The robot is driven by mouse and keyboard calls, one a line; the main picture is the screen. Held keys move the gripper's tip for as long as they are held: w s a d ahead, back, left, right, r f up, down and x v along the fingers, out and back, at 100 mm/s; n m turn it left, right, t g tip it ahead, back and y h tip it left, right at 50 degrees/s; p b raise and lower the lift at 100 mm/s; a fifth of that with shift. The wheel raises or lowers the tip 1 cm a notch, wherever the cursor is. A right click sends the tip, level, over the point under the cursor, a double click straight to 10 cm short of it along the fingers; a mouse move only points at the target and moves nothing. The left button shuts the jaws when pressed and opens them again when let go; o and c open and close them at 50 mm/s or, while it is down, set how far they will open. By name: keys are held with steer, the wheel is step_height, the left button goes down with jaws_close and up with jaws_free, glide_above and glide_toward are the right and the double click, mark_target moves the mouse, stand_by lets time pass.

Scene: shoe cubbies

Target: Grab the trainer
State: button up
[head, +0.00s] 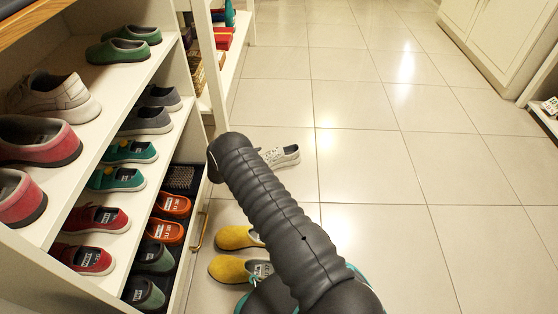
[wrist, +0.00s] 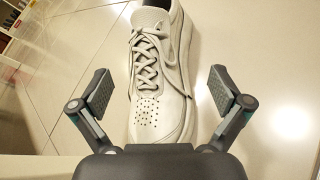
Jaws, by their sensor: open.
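A pale grey-white lace-up trainer (wrist: 160,80) fills the middle of the wrist view, its perforated toe towards me and its dark opening at the far end. My gripper (wrist: 160,92) is open, with one finger on each side of the trainer and a visible gap on both sides. The near end of the toe is hidden behind the gripper body. In the head view a whitish shoe (head: 286,156) lies on the floor, partly hidden by my arm; it looks like the same trainer. My gripper's fingers are hidden in the head view.
A shoe rack (head: 150,75) with several pairs stands at the left, including a pale trainer (head: 55,97) on an upper shelf. Yellow shoes (head: 234,269) lie on the floor beside my arm. A pale cabinet (head: 500,35) stands at the right. The tiled floor (head: 400,160) between is clear.

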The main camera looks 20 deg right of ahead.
mark_target(270, 158)
steer(key=x, duration=0.5)
steer(key=shift+w+b, duration=0.1)
steer(key=shift+b, duration=0.25)
steer(key=c, duration=1.5)
steer(key=shift+o, duration=0.2)
